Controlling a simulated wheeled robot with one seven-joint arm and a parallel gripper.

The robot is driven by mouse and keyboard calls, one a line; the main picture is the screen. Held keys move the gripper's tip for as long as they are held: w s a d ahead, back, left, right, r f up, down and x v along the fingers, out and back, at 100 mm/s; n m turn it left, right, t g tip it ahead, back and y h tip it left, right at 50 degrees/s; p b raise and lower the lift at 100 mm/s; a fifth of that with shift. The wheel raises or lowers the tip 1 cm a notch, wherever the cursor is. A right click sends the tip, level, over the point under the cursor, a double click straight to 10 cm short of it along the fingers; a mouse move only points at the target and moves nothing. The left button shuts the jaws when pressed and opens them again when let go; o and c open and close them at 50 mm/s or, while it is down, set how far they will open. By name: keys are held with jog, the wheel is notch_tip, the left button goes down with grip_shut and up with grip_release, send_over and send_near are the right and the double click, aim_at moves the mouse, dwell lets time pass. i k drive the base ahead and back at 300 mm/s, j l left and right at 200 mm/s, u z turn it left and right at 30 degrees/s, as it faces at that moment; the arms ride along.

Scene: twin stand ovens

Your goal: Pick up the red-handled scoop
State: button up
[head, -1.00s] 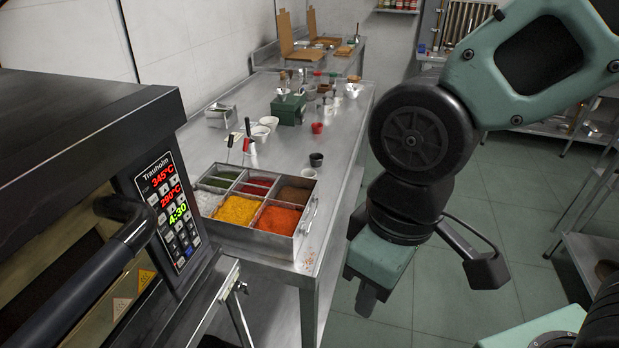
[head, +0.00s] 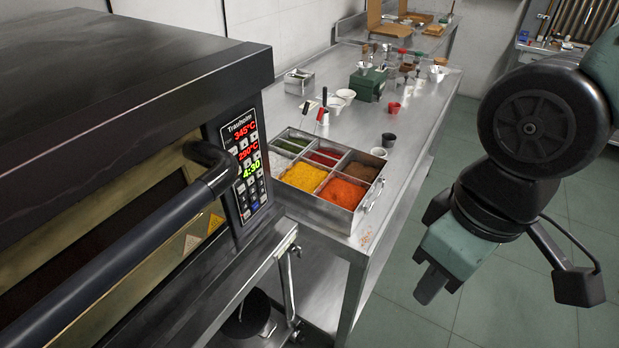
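A small upright handle with red on it (head: 321,116) stands at the back of the spice tray (head: 325,215), beside a black handle. It may be the red-handled scoop; its lower end is hidden and too small to make out. The metal tray sits on the steel counter and holds several compartments of yellow, orange, red, green, brown and white contents. My gripper (head: 431,285) hangs at the right, over the floor beside the counter, apart from the tray. Its fingers are seen from behind, so I cannot tell whether it is open.
A black oven (head: 120,130) with a long bar handle and lit display fills the left. Small bowls, a red cup (head: 394,107), a dark cup (head: 389,140) and a green box (head: 368,84) stand farther along the counter (head: 425,125). Green tiled floor is free right of the counter.

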aim_at(321, 110)
jog(key=u, duration=0.35)
jog(key=i+l+u, duration=0.1)
jog(key=l+u, duration=0.15)
jog(key=u, duration=0.2)
jog(key=l+u, duration=0.25)
jog(key=u, duration=0.15)
jog(key=i+l+u, duration=0.1)
jog(key=l+u, duration=0.2)
jog(key=u, duration=0.15)
jog(key=l+u, duration=0.1)
jog(key=l, duration=0.35)
jog(key=l+u, duration=0.15)
jog(key=l, duration=0.35)
jog(key=k+l+u, duration=0.1)
jog(key=l, duration=0.35)
jog(key=k+l+u, duration=0.15)
jog(key=l, duration=0.3)
jog(key=l+u, duration=0.1)
jog(key=l, duration=0.35)
jog(key=k+l+u, duration=0.15)
jog(key=l, duration=0.3)
jog(key=k+l, duration=0.1)
jog(key=l, duration=0.35)
jog(key=k+l, duration=0.1)
jog(key=l, duration=0.4)
jog(key=i, duration=0.4)
